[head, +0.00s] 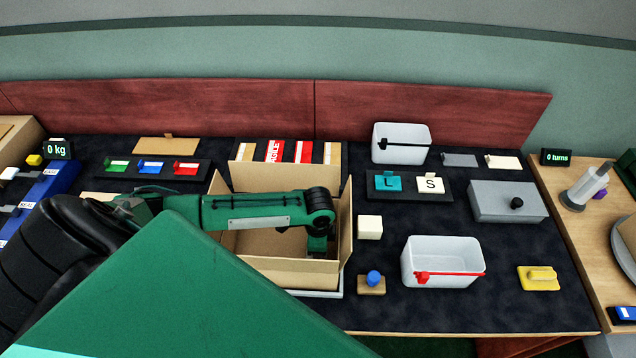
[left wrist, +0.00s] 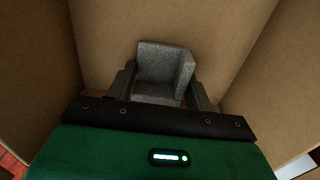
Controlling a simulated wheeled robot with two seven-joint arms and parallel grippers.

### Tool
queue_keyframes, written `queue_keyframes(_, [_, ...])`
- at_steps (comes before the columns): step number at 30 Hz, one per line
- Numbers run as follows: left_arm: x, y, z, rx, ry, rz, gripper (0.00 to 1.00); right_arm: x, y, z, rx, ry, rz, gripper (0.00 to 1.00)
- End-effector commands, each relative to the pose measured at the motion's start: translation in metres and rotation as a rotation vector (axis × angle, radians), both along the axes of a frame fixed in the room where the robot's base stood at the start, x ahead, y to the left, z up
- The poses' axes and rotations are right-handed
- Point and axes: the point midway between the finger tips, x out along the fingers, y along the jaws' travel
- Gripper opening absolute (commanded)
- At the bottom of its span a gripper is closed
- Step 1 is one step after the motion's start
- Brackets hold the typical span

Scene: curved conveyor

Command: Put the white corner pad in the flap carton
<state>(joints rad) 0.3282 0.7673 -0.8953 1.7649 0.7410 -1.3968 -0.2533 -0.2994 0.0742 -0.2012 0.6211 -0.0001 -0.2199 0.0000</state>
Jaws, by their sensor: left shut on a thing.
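The flap carton (head: 290,273) stands open on the dark table with its flaps folded outward. My left gripper (head: 318,245) reaches down into the carton near its right side. In the left wrist view my left gripper (left wrist: 160,82) is shut on an L-shaped corner pad (left wrist: 164,64), which looks grey and speckled in the shade. Brown carton walls surround the pad there. I cannot tell whether the pad touches the carton floor. The pad is hidden in the head view. My right gripper is not in view.
A cream block (head: 370,227) and a blue-knobbed stamp (head: 373,283) stand just right of the carton. A white bin with a red clip (head: 443,260) stands farther right. Striped packets (head: 275,152) stand behind the carton.

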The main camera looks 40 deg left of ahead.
Motion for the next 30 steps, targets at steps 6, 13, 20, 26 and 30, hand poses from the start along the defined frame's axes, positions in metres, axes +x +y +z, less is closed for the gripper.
queue_keyframes(6, [0.0,0.0,-0.001,0.0,0.0,0.0,0.32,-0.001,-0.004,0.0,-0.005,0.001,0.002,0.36])
queue_keyframes(13, [0.0,0.0,-0.001,0.001,-0.001,0.0,0.75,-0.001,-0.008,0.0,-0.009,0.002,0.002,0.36])
queue_keyframes(20, [0.0,0.0,0.0,0.001,-0.001,0.0,0.75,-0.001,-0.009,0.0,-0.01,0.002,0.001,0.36])
queue_keyframes(26, [0.002,0.001,0.022,0.0,-0.004,0.0,0.75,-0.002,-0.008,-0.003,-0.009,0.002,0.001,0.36])
queue_keyframes(30, [0.002,0.0,0.052,-0.001,-0.006,-0.001,0.75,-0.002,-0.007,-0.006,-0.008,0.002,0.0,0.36])
